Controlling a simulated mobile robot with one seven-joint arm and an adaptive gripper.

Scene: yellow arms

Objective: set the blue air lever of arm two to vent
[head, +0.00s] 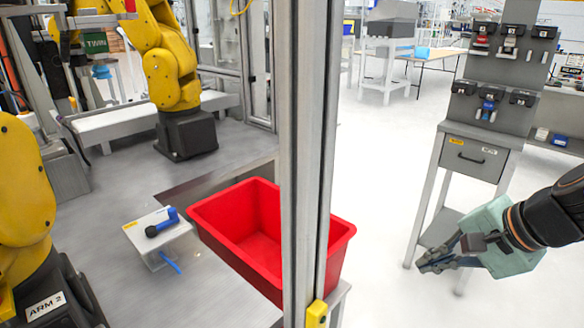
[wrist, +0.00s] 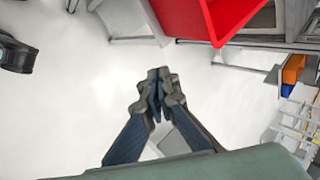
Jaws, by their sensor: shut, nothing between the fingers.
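The blue air lever (head: 168,219) sits on top of a small grey-white box (head: 152,238) on the floor area beside arm two, in the head view. The lever's long end points toward the upper right and its dark grip lies to the left. A yellow arm with an "ARM 2" label (head: 46,306) stands at the left edge. My gripper (head: 436,262) is at the right of the head view, far from the lever, past a grey post. It is shut and empty. In the wrist view, my gripper (wrist: 158,92) shows closed fingers over pale floor. The lever does not show there.
A grey post (head: 305,150) stands between my gripper and the lever. A red bin (head: 262,230) is beside the box; it also shows in the wrist view (wrist: 222,20). A grey tool stand with a drawer (head: 472,157) is behind my gripper.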

